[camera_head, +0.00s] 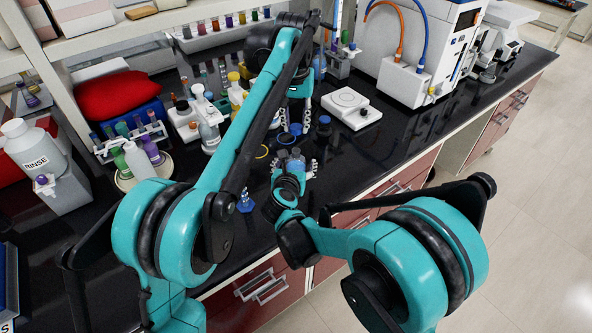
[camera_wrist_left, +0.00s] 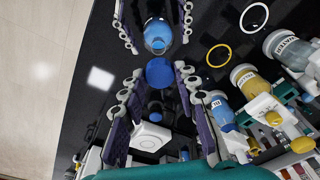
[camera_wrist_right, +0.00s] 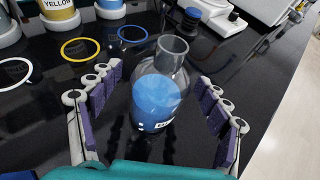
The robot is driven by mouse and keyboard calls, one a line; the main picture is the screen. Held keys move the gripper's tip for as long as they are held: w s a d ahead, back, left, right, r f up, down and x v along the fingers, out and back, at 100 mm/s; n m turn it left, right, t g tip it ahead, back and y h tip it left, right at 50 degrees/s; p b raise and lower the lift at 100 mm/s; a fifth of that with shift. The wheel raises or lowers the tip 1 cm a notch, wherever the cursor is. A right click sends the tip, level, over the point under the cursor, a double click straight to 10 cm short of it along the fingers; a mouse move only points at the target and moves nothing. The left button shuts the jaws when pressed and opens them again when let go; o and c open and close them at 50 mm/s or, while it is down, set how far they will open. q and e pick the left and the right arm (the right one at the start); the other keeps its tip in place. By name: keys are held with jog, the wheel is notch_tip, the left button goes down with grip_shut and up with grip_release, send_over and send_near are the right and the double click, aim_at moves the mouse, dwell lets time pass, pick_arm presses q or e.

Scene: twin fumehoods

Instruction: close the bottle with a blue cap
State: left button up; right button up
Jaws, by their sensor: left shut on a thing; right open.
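The open bottle (camera_wrist_right: 157,100) stands upright on the bench, with blue liquid inside and an uncapped clear neck. It also shows in the head view (camera_head: 297,161) and from above in the left wrist view (camera_wrist_left: 158,36). My right gripper (camera_wrist_right: 152,90) is open, its purple-padded fingers on either side of the bottle with gaps visible. My left gripper (camera_wrist_left: 158,72) is shut on the blue cap (camera_wrist_left: 160,73). The cap also shows in the head view (camera_head: 295,128), held above the bench and apart from the bottle. The left gripper is hidden in the right wrist view.
A blue ring (camera_wrist_right: 132,35), a yellow ring (camera_wrist_right: 80,50) and a white ring (camera_wrist_right: 14,72) lie on the bench. A dark blue-topped piece (camera_wrist_right: 192,17) and a white scale (camera_head: 350,108) stand nearby. Labelled bottles (camera_wrist_left: 243,80) crowd one side. The bench edge is close.

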jog(key=shift+w, duration=0.1)
grip_shut()
pick_arm(q)
send_over(296, 150)
jog(key=shift+s+f, duration=0.15)
jog(key=shift+f, duration=2.3)
jog(key=shift+f, duration=0.9)
jog(key=shift+f, duration=0.55)
